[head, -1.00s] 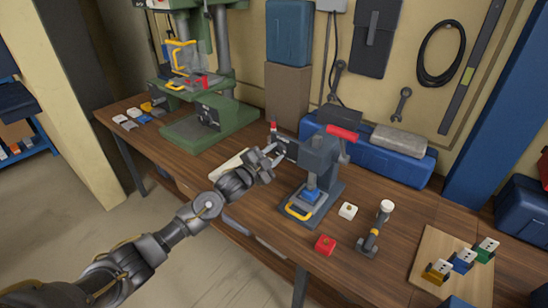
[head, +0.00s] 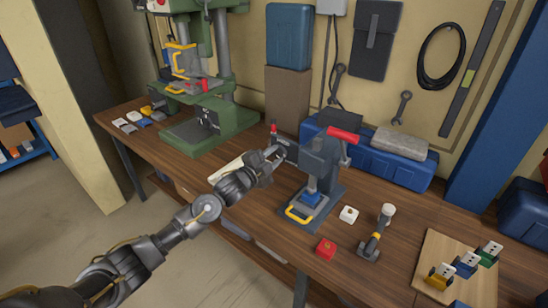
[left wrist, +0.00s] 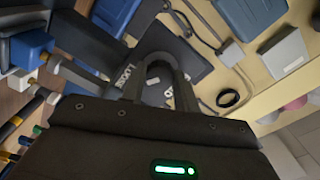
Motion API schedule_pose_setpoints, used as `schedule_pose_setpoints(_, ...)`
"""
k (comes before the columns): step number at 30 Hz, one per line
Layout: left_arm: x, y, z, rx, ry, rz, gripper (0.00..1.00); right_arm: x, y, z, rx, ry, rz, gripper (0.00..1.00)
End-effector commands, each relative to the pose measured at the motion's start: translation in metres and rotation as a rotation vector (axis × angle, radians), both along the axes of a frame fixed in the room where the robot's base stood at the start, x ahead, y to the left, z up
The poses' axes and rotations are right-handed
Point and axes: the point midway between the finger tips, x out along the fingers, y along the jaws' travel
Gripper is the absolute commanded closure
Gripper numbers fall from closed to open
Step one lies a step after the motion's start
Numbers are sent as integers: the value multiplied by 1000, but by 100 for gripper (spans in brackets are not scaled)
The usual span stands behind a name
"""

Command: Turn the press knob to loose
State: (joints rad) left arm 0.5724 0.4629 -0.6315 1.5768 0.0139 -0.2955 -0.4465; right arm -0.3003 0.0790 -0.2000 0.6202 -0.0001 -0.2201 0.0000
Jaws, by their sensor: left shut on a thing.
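The grey bench press (head: 321,165) with a red-gripped handle stands on the wooden bench. A blue piece (head: 312,198) sits under its ram. My left gripper (head: 274,156) is at the press's left side, shut on the press knob, which is mostly hidden by the fingers. In the left wrist view the gripper's fingers (left wrist: 158,85) reach to a dark plate (left wrist: 195,62) with white lettering beside them. I cannot tell the knob's exact angle. My right gripper is not in view.
A green drill press (head: 205,110) stands at the back left. A board (head: 433,262) with colored socket boxes is farther right. A blue case (head: 400,169) is behind.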

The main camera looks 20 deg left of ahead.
Motion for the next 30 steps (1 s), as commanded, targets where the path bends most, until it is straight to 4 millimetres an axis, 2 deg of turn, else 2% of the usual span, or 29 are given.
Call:
schedule_pose_setpoints(1,0,0,0,0,0,-1,67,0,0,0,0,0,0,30)
schedule_pose_setpoints(6,0,0,0,-1,0,-1,48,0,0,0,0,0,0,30)
schedule_pose_setpoints(14,-1,0,0,-1,0,0,48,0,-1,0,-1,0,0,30)
schedule_pose_setpoints(17,-7,3,-2,-1,1,0,48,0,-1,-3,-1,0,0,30)
schedule_pose_setpoints(30,-81,32,-3,1,1,-2,48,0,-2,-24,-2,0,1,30)
